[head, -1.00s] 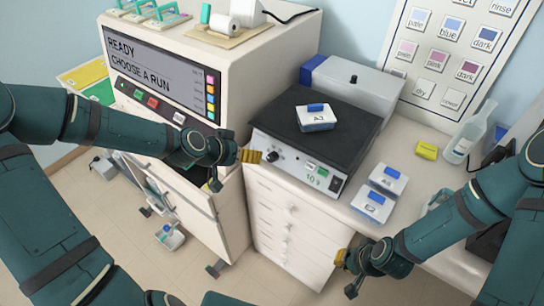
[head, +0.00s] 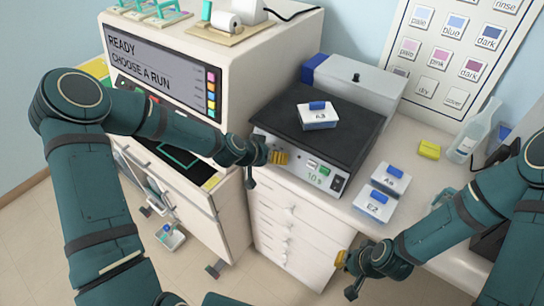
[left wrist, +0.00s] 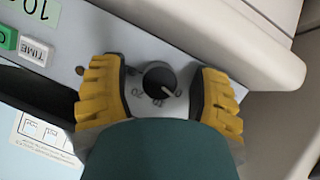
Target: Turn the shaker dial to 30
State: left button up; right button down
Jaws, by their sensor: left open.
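The shaker (head: 335,180) is a flat black platform on a grey-white base with a front panel. Its dial (left wrist: 159,80) is a small black knob with a white pointer line, seen in the left wrist view with small numbers around it. The pointer is aimed to the lower right there, near a mark that looks like 0. My left gripper (head: 279,157) is in front of the panel. In the left wrist view its yellow fingers (left wrist: 160,98) stand open on both sides of the dial, with gaps. My right gripper (head: 345,272) is low at the right, away from the shaker; its opening is unclear.
A slide box (head: 317,121) with a blue clip sits on the platform. Two similar boxes (head: 375,206) lie right of the shaker. The panel has a green display (head: 315,176) reading 10 s. A stainer with a screen (head: 165,70) stands left; a bottle (head: 473,130) stands right.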

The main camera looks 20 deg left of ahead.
pick_arm(q)
grip_shut()
jog(key=shift+s, duration=0.1)
dwell(0.3)
